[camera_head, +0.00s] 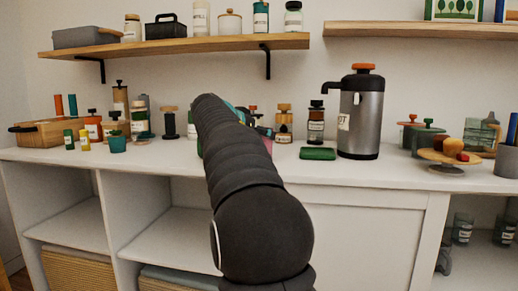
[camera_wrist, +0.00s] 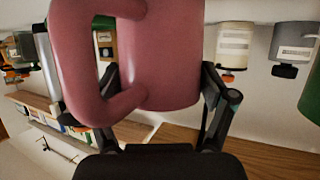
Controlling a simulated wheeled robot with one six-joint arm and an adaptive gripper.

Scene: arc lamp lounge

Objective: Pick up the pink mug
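The pink mug (camera_wrist: 165,50) fills the upper middle of the wrist view, close to the camera, with its handle (camera_wrist: 68,85) to the left. My gripper (camera_wrist: 158,80) has one finger on each side of the mug body; the left finger shows through the handle's opening. Both fingers are very near the mug's sides, but I cannot tell whether they press on it. In the head view only a small pink patch of the mug (camera_head: 267,146) shows beside my arm, above the white counter (camera_head: 330,175). My arm hides most of the mug and gripper there.
A green block (camera_head: 317,154) and a steel jug (camera_head: 361,112) stand right of my arm. Amber (camera_head: 284,124) and dark jars (camera_head: 316,124) are close by. Several jars and a teal pot (camera_head: 117,143) are to the left. A wooden shelf (camera_head: 185,46) hangs above.

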